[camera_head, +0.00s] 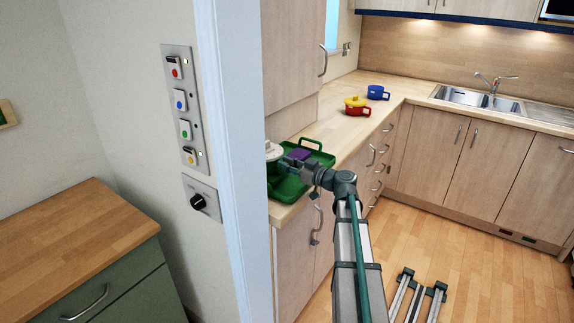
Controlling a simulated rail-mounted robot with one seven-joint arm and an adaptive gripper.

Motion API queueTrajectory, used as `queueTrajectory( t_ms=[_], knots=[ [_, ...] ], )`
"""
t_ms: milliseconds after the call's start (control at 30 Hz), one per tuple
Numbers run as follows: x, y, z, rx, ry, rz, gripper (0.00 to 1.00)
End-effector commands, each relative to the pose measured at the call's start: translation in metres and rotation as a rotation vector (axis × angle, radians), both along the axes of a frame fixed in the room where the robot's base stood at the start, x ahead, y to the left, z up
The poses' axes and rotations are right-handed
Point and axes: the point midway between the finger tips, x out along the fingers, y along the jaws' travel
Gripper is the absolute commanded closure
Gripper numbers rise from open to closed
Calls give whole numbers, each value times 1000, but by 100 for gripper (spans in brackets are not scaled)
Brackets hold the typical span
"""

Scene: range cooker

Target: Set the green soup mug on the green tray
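The green tray (288,189) lies on the near end of the wooden counter, partly behind the door frame and my arm. My gripper (284,163) is over the tray's left part, small and dark; its fingers cannot be made out. I cannot pick out a green soup mug; any green mug there would blend with the tray or be hidden by my gripper. A purple item (299,154) shows on or just above the tray. A whitish round item (273,151) shows at the tray's left, cut off by the door frame.
A red mug (354,110) with a yellow item (356,101) on top and a blue mug (377,92) stand farther along the counter (345,132). The white door frame (236,160) stands close left of the tray. A sink (464,97) is at the back right.

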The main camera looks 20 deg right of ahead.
Motion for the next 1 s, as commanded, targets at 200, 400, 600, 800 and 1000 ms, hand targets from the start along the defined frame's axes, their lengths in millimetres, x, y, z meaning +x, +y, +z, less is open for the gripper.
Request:
queueTrajectory(
  t_ms=[200,400,600,800,1000],
  knots=[
    [0,0,0,0,0,0,61],
    [0,0,2,0,0,0,61],
    [-15,-8,0,-1,-1,-2,61],
    [-49,-26,-1,-2,-1,-3,61],
    [-81,-44,0,-1,-1,-2,61]
  ],
)
